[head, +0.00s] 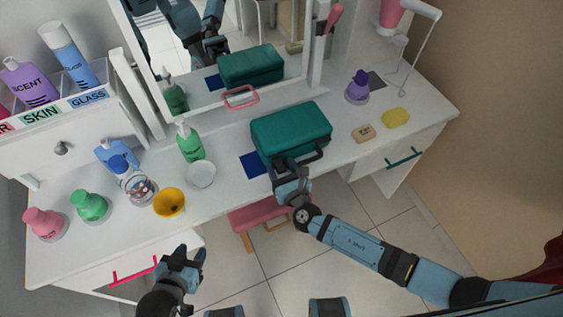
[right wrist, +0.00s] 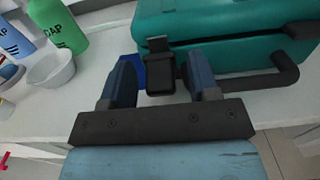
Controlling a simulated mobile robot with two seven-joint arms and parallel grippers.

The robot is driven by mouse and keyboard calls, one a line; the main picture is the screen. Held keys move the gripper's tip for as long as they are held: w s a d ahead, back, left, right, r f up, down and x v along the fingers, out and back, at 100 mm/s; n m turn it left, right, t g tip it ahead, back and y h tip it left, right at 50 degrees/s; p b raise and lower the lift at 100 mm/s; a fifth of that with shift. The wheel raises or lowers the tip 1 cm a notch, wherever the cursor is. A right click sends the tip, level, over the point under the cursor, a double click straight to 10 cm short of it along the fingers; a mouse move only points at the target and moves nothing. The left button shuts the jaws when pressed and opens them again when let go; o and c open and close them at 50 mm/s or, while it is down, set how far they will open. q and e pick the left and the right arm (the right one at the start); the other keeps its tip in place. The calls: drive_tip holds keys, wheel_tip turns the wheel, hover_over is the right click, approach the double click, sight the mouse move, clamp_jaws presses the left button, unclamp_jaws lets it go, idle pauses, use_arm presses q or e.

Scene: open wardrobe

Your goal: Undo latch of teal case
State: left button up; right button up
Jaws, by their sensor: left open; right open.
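The teal case (head: 290,128) stands closed on the white dressing table, with a dark handle (head: 312,158) on its front. In the right wrist view the case (right wrist: 225,30) fills the top right, and its dark latch (right wrist: 161,72) hangs at the front. My right gripper (head: 284,168) is open at the front of the case; in the right wrist view its two fingers (right wrist: 162,82) stand on either side of the latch. I cannot tell whether they touch it. My left gripper (head: 188,262) is open and empty, low in front of the table, away from the case.
A green pump bottle (head: 190,142), a white bowl (head: 201,175) and a yellow cup (head: 169,202) stand left of the case. A blue square (head: 253,165) lies beside it. Soap (head: 362,133) and a yellow sponge (head: 396,117) lie right. A mirror (head: 225,60) stands behind; a pink stool (head: 265,215) is below.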

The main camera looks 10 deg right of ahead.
drive_tip(key=shift+s, duration=0.1)
drive_tip(key=c, duration=0.9)
drive_tip(key=shift+f+b, duration=0.2)
drive_tip(key=shift+b, duration=0.3)
drive_tip(key=b, duration=0.3)
drive_tip(key=shift+f+t+b, duration=0.3)
drive_tip(key=shift+t+b, duration=0.1)
drive_tip(key=shift+s+r+b, duration=0.15)
drive_tip(key=shift+r+b, duration=0.05)
drive_tip(key=shift+b, duration=0.3)
drive_tip(key=shift+r, duration=0.1)
drive_tip(key=o, duration=0.9)
drive_tip(key=shift+d, duration=0.1)
